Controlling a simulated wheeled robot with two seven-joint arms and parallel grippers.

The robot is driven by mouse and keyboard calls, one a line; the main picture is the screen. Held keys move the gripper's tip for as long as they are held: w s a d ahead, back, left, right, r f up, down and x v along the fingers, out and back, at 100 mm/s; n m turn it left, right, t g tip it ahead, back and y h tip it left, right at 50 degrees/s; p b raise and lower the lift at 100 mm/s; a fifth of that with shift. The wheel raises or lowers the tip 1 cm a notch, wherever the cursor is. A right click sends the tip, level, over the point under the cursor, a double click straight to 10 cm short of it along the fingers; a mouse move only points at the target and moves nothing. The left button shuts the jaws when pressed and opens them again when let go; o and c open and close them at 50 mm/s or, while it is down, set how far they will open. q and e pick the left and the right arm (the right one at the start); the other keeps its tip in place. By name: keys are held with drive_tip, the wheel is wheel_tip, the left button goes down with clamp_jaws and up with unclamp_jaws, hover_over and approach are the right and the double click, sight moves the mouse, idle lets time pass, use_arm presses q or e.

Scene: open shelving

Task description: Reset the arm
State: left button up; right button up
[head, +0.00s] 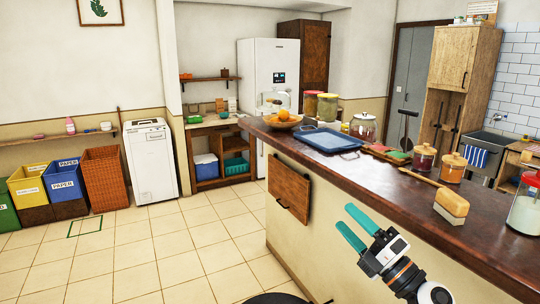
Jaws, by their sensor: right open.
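My right gripper (354,229) shows at the bottom right in the head view, with two teal fingers spread apart and nothing between them. Its arm comes in from the lower right, in front of the pale side of the counter (335,236). The gripper is apart from the objects on the counter top. My left gripper is not in the picture.
The dark counter top holds a blue tray (325,140), a fruit bowl (283,121), several jars and a wooden brush (452,204). Bins (65,184) and a white appliance (150,160) stand at the left wall. The tiled floor (190,250) between is clear.

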drive_tip(key=s+d+f+m+g+h, duration=0.1)
drive_tip(key=s+d+f+m+h, duration=0.3)
drive_tip(key=f+m, duration=0.35)
drive_tip(key=s+d+f+m+g+h, duration=0.1)
drive_tip(key=s+f+m+h, duration=0.2)
drive_tip(key=f+m+h, duration=0.45)
drive_tip(key=s+d+f+m+g+h, duration=0.2)
drive_tip(key=s+d+f+m+h, duration=0.15)
drive_tip(key=f+m+h, duration=0.35)
drive_tip(key=s+a+f+m+g+y, duration=0.2)
drive_tip(key=s+f+g, duration=0.3)
drive_tip(key=s, duration=0.6)
drive_tip(key=s+a+f+m+g+y, duration=0.25)
drive_tip(key=s+f+g, duration=0.25)
drive_tip(key=s, duration=0.6)
wheel_tip(320, 180, down, 30)
drive_tip(key=s+g+b, duration=0.1)
drive_tip(key=s+b, duration=0.1)
drive_tip(key=s+d+f+g+b, duration=0.1)
drive_tip(key=s+d+f+b, duration=0.1)
drive_tip(key=s+f, duration=1.3)
drive_tip(key=shift+s+d+f+g, duration=0.3)
drive_tip(key=shift+d+f, duration=0.2)
drive_tip(key=shift+f, duration=0.4)
